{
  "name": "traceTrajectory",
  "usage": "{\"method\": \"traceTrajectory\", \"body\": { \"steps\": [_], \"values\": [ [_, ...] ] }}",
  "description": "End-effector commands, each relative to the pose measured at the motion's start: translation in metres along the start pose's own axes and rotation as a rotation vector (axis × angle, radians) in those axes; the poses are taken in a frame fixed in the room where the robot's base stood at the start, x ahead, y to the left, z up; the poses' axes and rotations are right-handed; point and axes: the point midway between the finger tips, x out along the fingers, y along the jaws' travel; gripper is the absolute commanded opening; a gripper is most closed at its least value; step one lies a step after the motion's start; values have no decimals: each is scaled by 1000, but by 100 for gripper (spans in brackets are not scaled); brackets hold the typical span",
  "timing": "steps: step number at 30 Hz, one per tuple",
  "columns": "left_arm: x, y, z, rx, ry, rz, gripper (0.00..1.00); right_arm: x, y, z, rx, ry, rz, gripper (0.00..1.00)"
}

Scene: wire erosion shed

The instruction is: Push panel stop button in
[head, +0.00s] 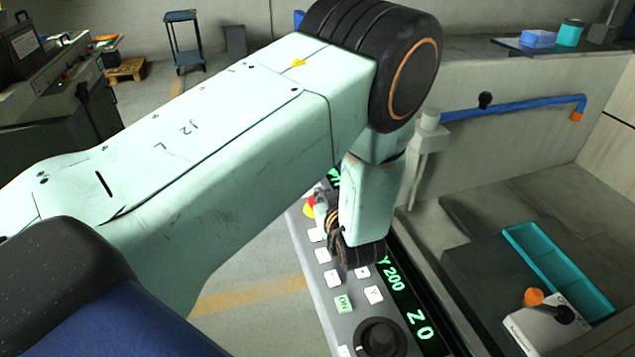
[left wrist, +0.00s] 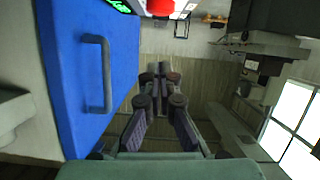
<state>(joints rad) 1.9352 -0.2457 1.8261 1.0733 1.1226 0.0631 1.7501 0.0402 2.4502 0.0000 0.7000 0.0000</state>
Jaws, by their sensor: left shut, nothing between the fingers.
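The control panel (head: 328,292) slants below my left forearm in the head view. My right gripper is in neither view.
A green-lit display (head: 398,290), several white keys and a dark knob (head: 381,337) are on the panel. A blue door with a grey handle (left wrist: 106,75) stands left in the wrist view. A teal tray (head: 560,270) and a white box with an orange knob (head: 533,297) are at right.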

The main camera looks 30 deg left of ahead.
Motion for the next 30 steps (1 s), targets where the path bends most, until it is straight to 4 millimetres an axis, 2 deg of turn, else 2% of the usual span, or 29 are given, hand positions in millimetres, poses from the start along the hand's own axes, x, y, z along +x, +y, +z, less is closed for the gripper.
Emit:
{"method": "traceTrajectory", "body": {
  "steps": [1, 3, 12, 30],
  "values": [
    [-9, 1, -4, 2, 0, 2, 0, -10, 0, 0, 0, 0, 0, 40],
    [-18, 1, -4, 3, 1, 2, 0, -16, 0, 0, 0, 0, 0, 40],
    [-39, 0, -2, -1, 1, 0, 0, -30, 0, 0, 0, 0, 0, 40],
    [-41, 0, -1, -1, 1, -1, 0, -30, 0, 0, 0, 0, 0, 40]
  ]
}}
